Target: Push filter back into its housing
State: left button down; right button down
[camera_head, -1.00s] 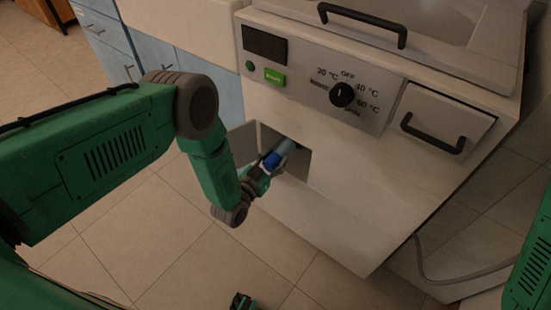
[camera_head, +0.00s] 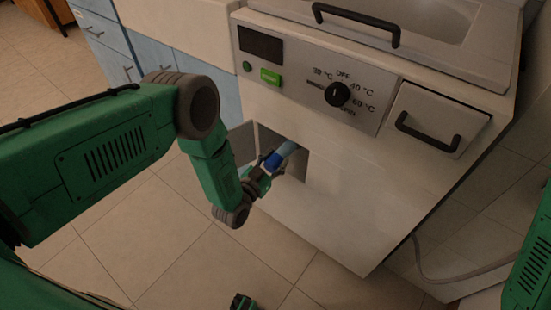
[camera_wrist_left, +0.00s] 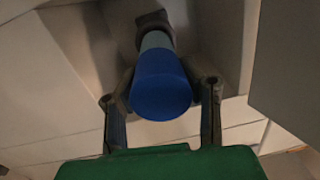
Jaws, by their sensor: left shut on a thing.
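The filter has a blue cap (camera_head: 272,163) and a pale grey-blue body (camera_head: 287,149). Its body runs into the square housing opening (camera_head: 299,166) low on the front of the white washing machine (camera_head: 350,205), and the cap is outside. My left gripper (camera_head: 265,169) is at the cap, in front of the opening. In the left wrist view the blue cap (camera_wrist_left: 161,92) sits between the two fingers of the left gripper (camera_wrist_left: 163,80), which is shut on it. The filter's inner end meets a dark round part (camera_wrist_left: 152,22).
A small open flap (camera_head: 243,143) stands at the left of the opening; a grey panel (camera_wrist_left: 286,70) shows close on the right in the wrist view. Above are a knob (camera_head: 338,94), a green button (camera_head: 271,76) and a drawer handle (camera_head: 427,134).

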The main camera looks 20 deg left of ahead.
aim_at(271, 167)
pick_arm(q)
jog(key=shift+d, duration=0.15)
jog(key=shift+b+x, duration=2.25)
jog(key=shift+x, duration=1.3)
jog(key=shift+d+r, duration=0.1)
jog(key=shift+d, duration=0.1)
jog(key=c, duration=1)
grip_release()
jog(key=shift+o, duration=0.2)
jog(key=shift+s, duration=0.15)
jog(key=shift+s+a, duration=0.15)
jog(key=shift+s, duration=0.15)
jog(key=v, duration=1.1)
